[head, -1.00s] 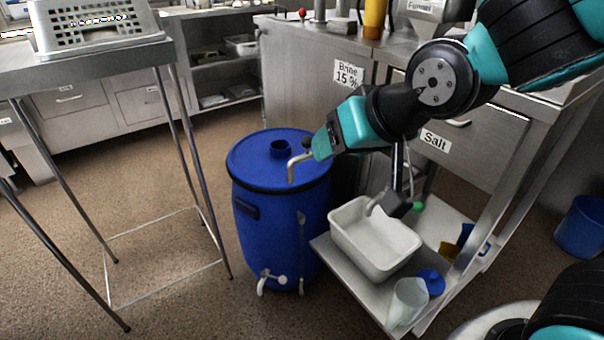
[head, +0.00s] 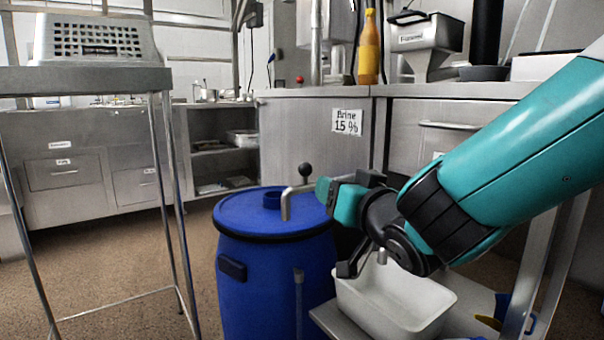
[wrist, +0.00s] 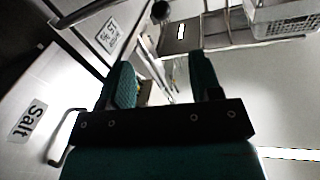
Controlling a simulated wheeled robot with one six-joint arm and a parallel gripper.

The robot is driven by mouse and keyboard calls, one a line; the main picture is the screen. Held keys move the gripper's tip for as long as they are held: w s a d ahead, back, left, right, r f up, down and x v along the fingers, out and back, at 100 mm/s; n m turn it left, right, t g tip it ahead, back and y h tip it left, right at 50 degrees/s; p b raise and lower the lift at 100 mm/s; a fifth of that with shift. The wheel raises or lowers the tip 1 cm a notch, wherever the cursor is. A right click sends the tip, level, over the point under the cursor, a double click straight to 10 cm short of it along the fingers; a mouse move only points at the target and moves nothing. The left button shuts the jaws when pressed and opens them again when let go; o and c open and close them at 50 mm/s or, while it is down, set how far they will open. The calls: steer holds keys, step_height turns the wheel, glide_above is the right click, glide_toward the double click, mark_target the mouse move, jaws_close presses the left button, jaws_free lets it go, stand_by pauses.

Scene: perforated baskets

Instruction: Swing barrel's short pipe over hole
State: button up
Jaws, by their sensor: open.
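A black ball knob (head: 305,170) rises by the pipe's bend. My gripper (head: 325,192) is open beside the pipe's right part, and its fingers hide where the pipe goes. In the wrist view the open fingers (wrist: 163,75) have no pipe clearly between them.
A white tub (head: 395,300) sits on a low shelf right of the barrel, under my arm. The brine cabinet (head: 300,145) is close behind. A steel table (head: 90,78) with a perforated basket (head: 97,40) stands at left. Floor between table and barrel is clear.

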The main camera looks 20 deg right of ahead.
mark_target(308, 168)
steer(key=w+p, duration=0.4)
steer(key=p, duration=0.1)
steer(key=w+a+p, duration=0.1)
steer(key=w+p, duration=0.9)
steer(key=shift+w+a+r, duration=0.1)
steer(key=shift+a+r, duration=0.25)
steer(key=shift+a, duration=0.05)
steer(key=shift+w+a+f+p, duration=0.1)
steer(key=shift+w+p, duration=0.6)
steer(key=shift+p, duration=0.05)
steer(key=shift+w+f+p, duration=0.25)
steer(key=shift+w+p, duration=0.15)
steer(key=shift+w, duration=0.05)
jaws_close()
